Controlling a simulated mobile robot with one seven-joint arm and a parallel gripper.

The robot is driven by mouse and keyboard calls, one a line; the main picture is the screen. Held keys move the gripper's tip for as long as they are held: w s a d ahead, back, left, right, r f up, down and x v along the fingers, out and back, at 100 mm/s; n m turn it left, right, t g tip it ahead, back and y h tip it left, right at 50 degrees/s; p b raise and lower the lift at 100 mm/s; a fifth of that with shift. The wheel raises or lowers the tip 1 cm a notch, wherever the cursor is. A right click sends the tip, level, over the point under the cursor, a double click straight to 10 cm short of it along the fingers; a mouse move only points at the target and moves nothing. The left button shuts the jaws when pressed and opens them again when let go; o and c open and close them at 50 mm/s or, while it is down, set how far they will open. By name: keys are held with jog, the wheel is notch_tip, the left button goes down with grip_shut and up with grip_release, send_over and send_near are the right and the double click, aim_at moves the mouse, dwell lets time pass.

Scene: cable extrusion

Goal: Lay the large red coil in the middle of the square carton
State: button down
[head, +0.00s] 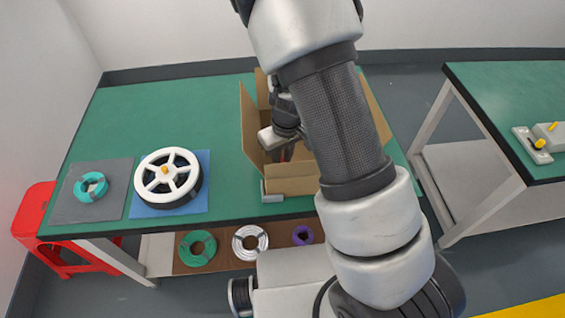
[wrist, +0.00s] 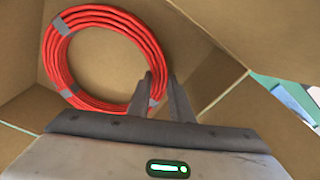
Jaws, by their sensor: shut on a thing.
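The large red coil (wrist: 58,72), bound with grey tape, is inside the square carton (wrist: 205,78) in the wrist view. It lies toward the left in that view, close to a carton wall. My gripper (wrist: 158,84) is shut on the near right edge of the coil, at a taped part. In the head view my gripper (head: 284,150) is down inside the open carton (head: 290,186), and the arm hides much of the carton. Only a small bit of red shows there below the gripper. I cannot tell whether the coil rests fully on the carton floor.
The carton stands on a green table (head: 150,115) with its flaps up. A white spool (head: 152,178) on a blue mat and a small teal coil (head: 82,193) on a grey mat are to the left. Several coils lie on the shelf below. A second table (head: 520,90) is at right.

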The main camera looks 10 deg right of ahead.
jog(key=shift+f, duration=0.6)
jog(key=shift+f, duration=0.1)
jog(key=c, duration=1.6)
grip_release()
jog(key=s+r+m+y+p, duration=0.1)
jog(key=s+r+y+p, duration=0.2)
jog(key=r, duration=1.9)
jog(key=s+d+r+m+t+h, duration=0.1)
jog(key=s+d+r, duration=0.1)
jog(key=s+r, duration=0.3)
jog(key=s+d+r+m+t+h, duration=0.1)
jog(key=s+d+r+t, duration=0.1)
jog(key=s+r, duration=0.3)
jog(key=s+d+r+m+t+h, duration=0.1)
jog(key=s+d+r+m, duration=0.1)
jog(key=s+r, duration=0.3)
jog(key=shift+s+d+h, duration=0.1)
jog(key=shift+d+h, duration=0.2)
jog(key=shift+d, duration=0.45)
